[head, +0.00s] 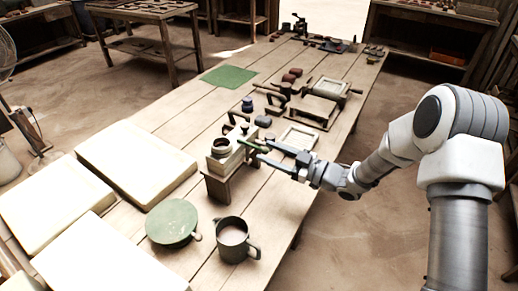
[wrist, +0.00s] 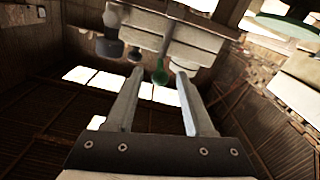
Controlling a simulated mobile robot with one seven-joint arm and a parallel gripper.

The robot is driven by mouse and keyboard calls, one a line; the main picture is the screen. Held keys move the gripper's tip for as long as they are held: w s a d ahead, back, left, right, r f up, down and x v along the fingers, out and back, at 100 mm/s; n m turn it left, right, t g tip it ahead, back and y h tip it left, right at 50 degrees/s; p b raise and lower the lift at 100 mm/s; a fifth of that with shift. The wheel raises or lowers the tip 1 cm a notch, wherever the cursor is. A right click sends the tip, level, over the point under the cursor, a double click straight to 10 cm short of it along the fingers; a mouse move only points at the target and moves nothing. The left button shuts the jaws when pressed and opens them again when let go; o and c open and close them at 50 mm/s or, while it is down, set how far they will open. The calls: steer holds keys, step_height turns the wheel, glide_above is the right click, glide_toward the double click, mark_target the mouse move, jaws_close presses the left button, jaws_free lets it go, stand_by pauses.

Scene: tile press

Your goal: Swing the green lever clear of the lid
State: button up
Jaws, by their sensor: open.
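The tile press (head: 223,163) is a pale block on a wooden stand, with a dark round piece on top, near the middle of the bench. The green lever (head: 254,145) sticks out from its right side. In the wrist view its green rounded end (wrist: 160,76) hangs on a stem between my fingertips. My gripper (head: 268,153) reaches in from the right and is open around the lever's end. A gap shows on both sides of it in the wrist view (wrist: 159,84). I cannot tell which part of the block is the lid.
Large pale slabs (head: 135,160) lie to the left. Tools and a framed tray (head: 299,137) lie behind. A green mat (head: 229,77) lies farther back.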

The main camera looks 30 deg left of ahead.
mark_target(252, 146)
steer(key=shift+w+a, duration=0.15)
steer(key=shift+a, duration=1.7)
jaws_close()
